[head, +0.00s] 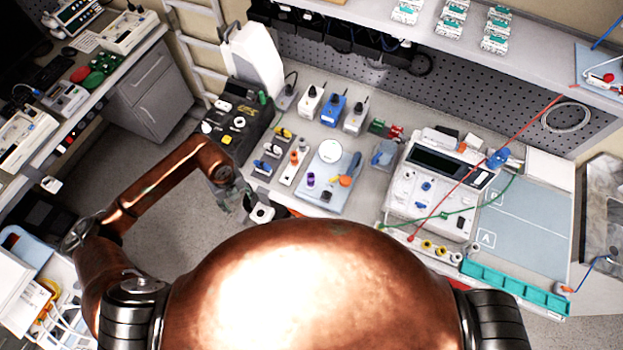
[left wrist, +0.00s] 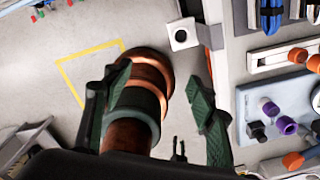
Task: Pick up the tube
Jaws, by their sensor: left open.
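My left gripper (head: 236,197) is at the front left edge of the workbench, beside a white block with a round dark hole (head: 262,213). In the left wrist view its fingers (left wrist: 160,76) are apart with nothing held between them; copper parts of my own body show behind them. The white block (left wrist: 182,34) is just beyond the fingers, apart from them. A pale coiled tube (head: 566,117) hangs at the pegboard's right end, far from the gripper. I cannot tell whether this is the task's tube. My right gripper is out of view.
A blue tray (head: 331,182) with a round white dish and coloured pieces lies right of the gripper; it also shows in the left wrist view (left wrist: 243,112). A white pump unit (head: 437,185) with red and green leads stands farther right. Floor (head: 165,168) is open left of the bench.

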